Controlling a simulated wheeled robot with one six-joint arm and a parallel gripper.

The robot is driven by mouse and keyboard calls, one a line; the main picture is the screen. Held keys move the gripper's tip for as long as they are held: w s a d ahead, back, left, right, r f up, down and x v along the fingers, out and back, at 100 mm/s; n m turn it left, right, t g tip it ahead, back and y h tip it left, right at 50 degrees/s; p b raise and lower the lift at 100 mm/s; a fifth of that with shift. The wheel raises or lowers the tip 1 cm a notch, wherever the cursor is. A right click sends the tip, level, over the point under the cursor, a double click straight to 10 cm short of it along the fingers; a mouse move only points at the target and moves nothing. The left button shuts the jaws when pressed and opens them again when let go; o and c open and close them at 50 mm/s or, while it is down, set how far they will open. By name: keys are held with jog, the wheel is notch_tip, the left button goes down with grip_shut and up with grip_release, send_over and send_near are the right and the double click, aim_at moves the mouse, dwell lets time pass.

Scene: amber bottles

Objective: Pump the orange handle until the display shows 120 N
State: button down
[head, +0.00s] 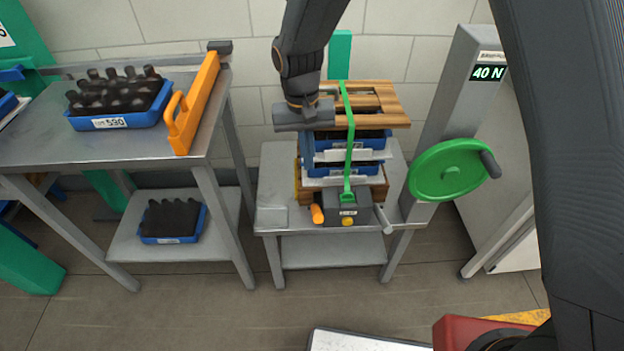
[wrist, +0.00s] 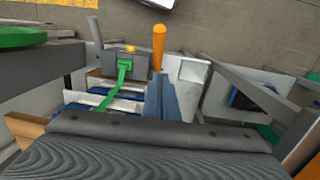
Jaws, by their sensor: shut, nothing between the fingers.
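The display (head: 488,73) on the grey post reads 40 N. The orange handle (head: 317,214) sticks out at the front left of a dark grey strap unit (head: 346,205) on the middle table. In the wrist view the handle (wrist: 158,45) stands beyond my fingertips. A green strap (head: 350,150) runs from the unit over a stack of blue crates (head: 372,134) under a wooden pallet piece (head: 388,98). My gripper (head: 308,152) is above and behind the handle, beside the stack's left part. In the wrist view its fingers (wrist: 159,82) are together and empty, apart from the handle.
A green handwheel (head: 450,170) stands on the post at right. A left table (head: 40,148) holds a blue crate of amber bottles (head: 118,98) and an orange bracket (head: 196,105). Open floor (head: 190,310) lies in front.

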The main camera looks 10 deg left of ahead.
jog(key=p, duration=0.2)
send_near(316, 210)
jog(key=w+f, duration=0.2)
jog(key=shift+s+f+p, duration=0.75)
jog(key=shift+f+p, duration=0.05)
jog(key=shift+f, duration=0.3)
jog(key=shift+s+d+f, duration=0.25)
jog(key=shift+s+f, duration=0.05)
jog(key=shift+f, duration=0.2)
jog(key=shift+s, duration=0.1)
